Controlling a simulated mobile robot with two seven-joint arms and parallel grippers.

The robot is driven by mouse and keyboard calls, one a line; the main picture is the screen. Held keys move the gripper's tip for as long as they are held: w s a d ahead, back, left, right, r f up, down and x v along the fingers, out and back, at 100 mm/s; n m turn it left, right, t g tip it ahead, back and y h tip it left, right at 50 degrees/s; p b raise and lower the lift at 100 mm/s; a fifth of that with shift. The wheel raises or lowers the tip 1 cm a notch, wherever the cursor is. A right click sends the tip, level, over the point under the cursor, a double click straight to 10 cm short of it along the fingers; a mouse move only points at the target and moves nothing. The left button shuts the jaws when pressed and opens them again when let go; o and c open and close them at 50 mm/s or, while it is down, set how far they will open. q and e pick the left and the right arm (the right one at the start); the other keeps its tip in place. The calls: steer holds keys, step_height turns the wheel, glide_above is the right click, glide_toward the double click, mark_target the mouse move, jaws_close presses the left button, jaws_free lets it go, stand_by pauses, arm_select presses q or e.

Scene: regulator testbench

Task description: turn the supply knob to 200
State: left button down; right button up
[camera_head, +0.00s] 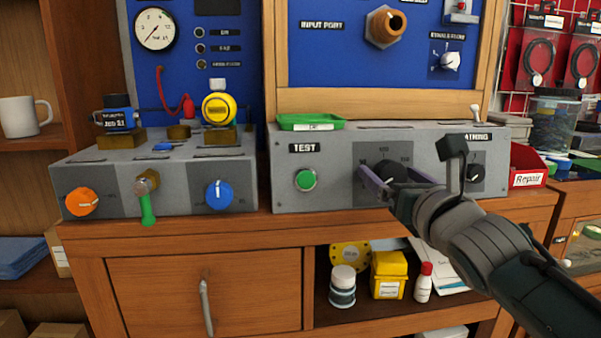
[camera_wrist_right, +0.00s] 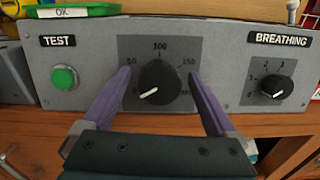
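A black dial knob (camera_head: 387,170) sits on a dark square plate in the middle of the grey TEST panel. I take it as the supply knob, though no name label shows. In the right wrist view the knob (camera_wrist_right: 160,82) has its white pointer mark toward the lower left, with 50, 100 and 150 printed around it. My right gripper (camera_wrist_right: 162,84) is open, one purple finger on each side of the knob, with visible gaps. It also shows in the head view (camera_head: 393,184). My left gripper is not in view.
A green button (camera_head: 306,180) is left of the knob. A smaller BREATHING knob (camera_wrist_right: 276,86) is to the right. A green tray (camera_head: 310,122) lies on top of the panel. A second grey box (camera_head: 165,181) with orange and blue knobs stands at left.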

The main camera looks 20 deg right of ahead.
steer(key=c, duration=1.3)
